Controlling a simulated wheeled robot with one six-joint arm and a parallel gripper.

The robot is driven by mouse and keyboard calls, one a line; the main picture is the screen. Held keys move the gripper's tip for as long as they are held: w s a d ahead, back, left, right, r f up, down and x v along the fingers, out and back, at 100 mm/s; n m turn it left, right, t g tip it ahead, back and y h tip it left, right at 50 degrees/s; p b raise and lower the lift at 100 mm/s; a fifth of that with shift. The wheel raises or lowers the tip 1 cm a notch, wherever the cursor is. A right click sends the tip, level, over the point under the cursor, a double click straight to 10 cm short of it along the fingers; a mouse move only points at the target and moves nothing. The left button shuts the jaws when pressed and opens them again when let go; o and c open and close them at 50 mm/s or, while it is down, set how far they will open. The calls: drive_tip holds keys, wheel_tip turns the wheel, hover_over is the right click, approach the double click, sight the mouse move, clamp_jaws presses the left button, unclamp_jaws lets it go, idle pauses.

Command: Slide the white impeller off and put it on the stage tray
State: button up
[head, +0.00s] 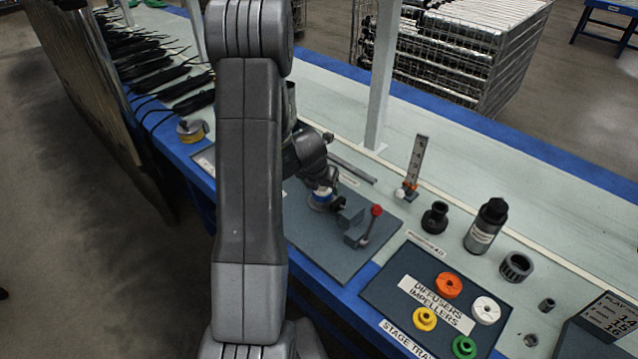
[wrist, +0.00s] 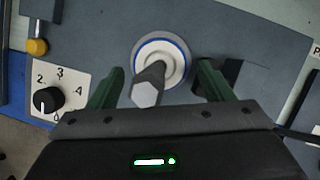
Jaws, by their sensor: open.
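A white disc with a blue ring, apparently the white impeller (wrist: 178,62), sits around a grey hex-ended shaft (wrist: 149,86) in the wrist view. My gripper (wrist: 160,84) is open, with one green finger on each side of the shaft and disc; neither finger visibly touches them. In the head view the disc (head: 320,204) is small and partly hidden below my wrist. The stage tray (head: 385,291) is dark, at the lower right, and holds an orange (head: 448,285), a white (head: 486,310), a yellow (head: 424,319) and a green (head: 464,347) round part.
A red-knobbed lever (head: 376,211) stands on the grey fixture plate, between the shaft and the tray. A numbered dial (wrist: 47,99) lies left of my gripper in the wrist view.

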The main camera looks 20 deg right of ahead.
sight(321, 187)
drive_tip(key=shift+f, duration=0.1)
drive_tip(key=shift+c, duration=0.4)
drive_tip(key=c, duration=1.2)
drive_tip(key=shift+r+p, duration=0.7)
drive_tip(key=shift+p, duration=0.15)
drive_tip(key=shift+r+p, duration=7.2)
drive_tip(key=shift+p, duration=0.3)
